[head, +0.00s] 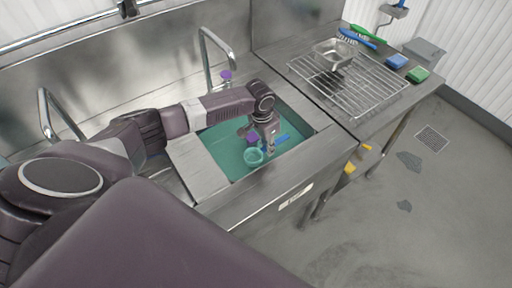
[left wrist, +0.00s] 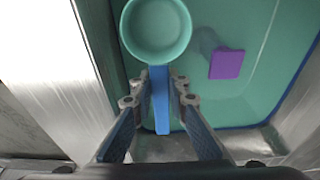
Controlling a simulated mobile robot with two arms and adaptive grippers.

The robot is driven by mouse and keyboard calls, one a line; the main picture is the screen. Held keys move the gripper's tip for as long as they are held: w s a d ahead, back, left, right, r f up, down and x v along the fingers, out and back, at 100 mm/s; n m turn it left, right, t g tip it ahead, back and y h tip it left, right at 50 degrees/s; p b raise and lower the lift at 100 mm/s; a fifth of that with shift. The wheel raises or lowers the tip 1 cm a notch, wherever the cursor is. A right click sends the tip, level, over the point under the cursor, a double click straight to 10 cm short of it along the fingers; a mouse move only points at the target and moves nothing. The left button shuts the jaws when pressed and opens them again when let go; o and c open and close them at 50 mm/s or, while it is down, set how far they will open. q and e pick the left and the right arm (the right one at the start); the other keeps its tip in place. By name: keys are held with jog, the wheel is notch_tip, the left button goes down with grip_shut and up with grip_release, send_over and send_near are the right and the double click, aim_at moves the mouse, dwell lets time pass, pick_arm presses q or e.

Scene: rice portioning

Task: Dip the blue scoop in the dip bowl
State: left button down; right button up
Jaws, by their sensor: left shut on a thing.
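My left gripper (head: 269,147) is over the sink, pointing down into its teal area (head: 225,143). It is shut on the blue handle (left wrist: 161,105) of the scoop, seen between the fingers in the left wrist view. A round teal cup (left wrist: 157,28) sits at the handle's far end and looks joined to it. The cup also shows in the head view (head: 253,157), just left of the fingertips. I cannot tell whether the cup touches the teal surface. No separate dip bowl stands out. My right gripper is not in view.
A purple piece (left wrist: 227,63) lies in the teal area beside the cup. The steel sink edge (head: 262,180) runs along the front. At right, a wire rack (head: 365,85) holds a metal pan (head: 333,54). Blue (head: 397,61) and green (head: 418,75) sponges lie beyond it.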

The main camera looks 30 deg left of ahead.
pick_arm(q)
notch_tip(320, 180, up, 5)
jog(key=p, duration=0.4)
jog(key=shift+f, duration=0.15)
notch_tip(320, 180, up, 2)
jog(key=shift+r+p, duration=0.2)
jog(key=shift+p, duration=0.55)
jog(key=shift+r, duration=1.25)
